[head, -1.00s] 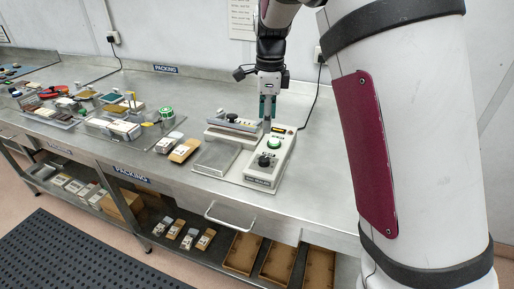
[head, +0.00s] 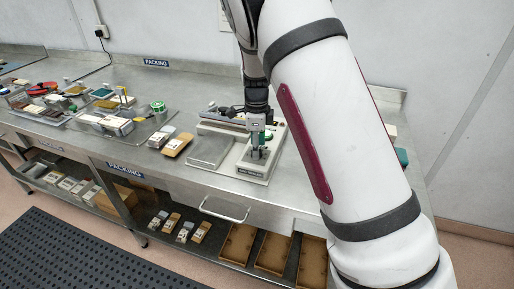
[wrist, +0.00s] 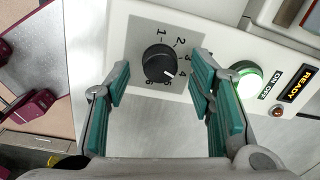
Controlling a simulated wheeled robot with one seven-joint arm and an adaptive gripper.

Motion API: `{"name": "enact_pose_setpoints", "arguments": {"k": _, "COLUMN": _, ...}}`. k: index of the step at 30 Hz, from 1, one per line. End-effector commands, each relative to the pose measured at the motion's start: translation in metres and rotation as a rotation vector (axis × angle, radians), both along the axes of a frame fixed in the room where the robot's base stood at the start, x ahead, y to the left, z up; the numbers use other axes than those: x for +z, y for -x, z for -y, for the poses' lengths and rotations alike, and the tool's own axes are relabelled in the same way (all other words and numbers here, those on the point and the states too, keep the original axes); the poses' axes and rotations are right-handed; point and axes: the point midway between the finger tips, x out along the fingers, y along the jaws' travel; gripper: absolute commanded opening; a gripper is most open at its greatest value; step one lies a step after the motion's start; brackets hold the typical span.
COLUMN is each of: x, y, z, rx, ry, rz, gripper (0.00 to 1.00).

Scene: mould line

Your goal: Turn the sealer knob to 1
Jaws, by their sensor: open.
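The sealer (head: 254,168) is a pale box on the steel bench. In the wrist view its black round knob (wrist: 159,62) sits on a grey dial panel marked 1 to 6. The knob's white mark points down and right, between 4 and 5. My gripper (wrist: 160,80) is open, its green-padded fingers on either side of the knob's lower part in the picture and apart from it. In the head view my gripper (head: 258,143) points down over the sealer's front and mostly hides the knob.
A lit green button (wrist: 249,82) and a READY display (wrist: 299,83) lie right of the knob. Boxes (head: 177,145) lie further left. A drawer handle (head: 224,211) sticks out below the bench edge.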

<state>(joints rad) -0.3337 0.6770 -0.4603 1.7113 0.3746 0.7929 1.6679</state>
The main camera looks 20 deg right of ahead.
Motion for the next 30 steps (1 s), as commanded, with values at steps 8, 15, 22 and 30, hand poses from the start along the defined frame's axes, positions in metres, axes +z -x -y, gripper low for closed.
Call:
{"name": "enact_pose_setpoints", "arguments": {"k": 8, "x": -0.0125, "y": -0.0005, "z": -0.0003, "rx": 0.001, "ry": -0.001, "rz": 0.0, "gripper": 0.49}}
{"name": "enact_pose_setpoints", "arguments": {"k": 15, "x": -0.0123, "y": -0.0005, "z": -0.0002, "rx": 0.001, "ry": -0.001, "rz": 0.0, "gripper": 0.38}}
{"name": "enact_pose_setpoints", "arguments": {"k": 22, "x": -0.0122, "y": -0.0005, "z": -0.0001, "rx": 0.001, "ry": -0.001, "rz": 0.0, "gripper": 0.01}}
{"name": "enact_pose_setpoints", "arguments": {"k": 30, "x": -0.0124, "y": -0.0006, "z": 0.0002, "rx": 0.029, "ry": 0.0, "rz": 0.0, "gripper": 0.01}}
